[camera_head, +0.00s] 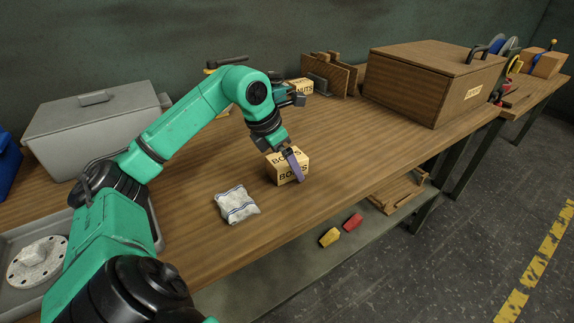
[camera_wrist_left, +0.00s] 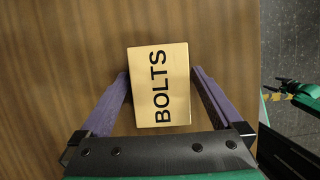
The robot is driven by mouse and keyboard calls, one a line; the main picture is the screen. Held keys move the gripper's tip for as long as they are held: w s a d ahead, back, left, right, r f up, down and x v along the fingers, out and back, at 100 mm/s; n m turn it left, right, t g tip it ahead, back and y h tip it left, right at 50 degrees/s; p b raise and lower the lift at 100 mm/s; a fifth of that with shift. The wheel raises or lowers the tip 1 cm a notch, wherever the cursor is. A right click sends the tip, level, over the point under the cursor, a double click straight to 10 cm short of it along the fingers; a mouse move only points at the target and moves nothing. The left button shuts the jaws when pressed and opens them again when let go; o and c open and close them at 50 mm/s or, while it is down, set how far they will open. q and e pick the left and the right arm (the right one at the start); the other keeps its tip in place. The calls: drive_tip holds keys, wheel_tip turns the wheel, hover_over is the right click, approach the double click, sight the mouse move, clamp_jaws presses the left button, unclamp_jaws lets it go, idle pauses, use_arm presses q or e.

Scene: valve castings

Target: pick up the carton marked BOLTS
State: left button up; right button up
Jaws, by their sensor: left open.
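The carton marked BOLTS (camera_head: 286,170) is a small tan box with black lettering, standing on the wooden workbench near its front edge. My left gripper (camera_head: 293,170) reaches down over it in the head view, with a purple finger along its front. In the left wrist view the carton (camera_wrist_left: 159,84) lies between the two purple fingers of my left gripper (camera_wrist_left: 159,85), with a visible gap on each side. The gripper is open. Its far finger is hidden in the head view. My right gripper is not seen in the head view.
A carton marked NUTS (camera_head: 301,86) stands farther back, partly hidden by my arm. A white packet (camera_head: 237,204) lies left of the BOLTS carton. A large wooden chest (camera_head: 432,82) stands right, a grey lidded box (camera_head: 92,126) left. Bench wood right of the carton is clear.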

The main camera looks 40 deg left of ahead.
use_arm(q)
drive_tip(key=shift+r, duration=0.1)
clamp_jaws()
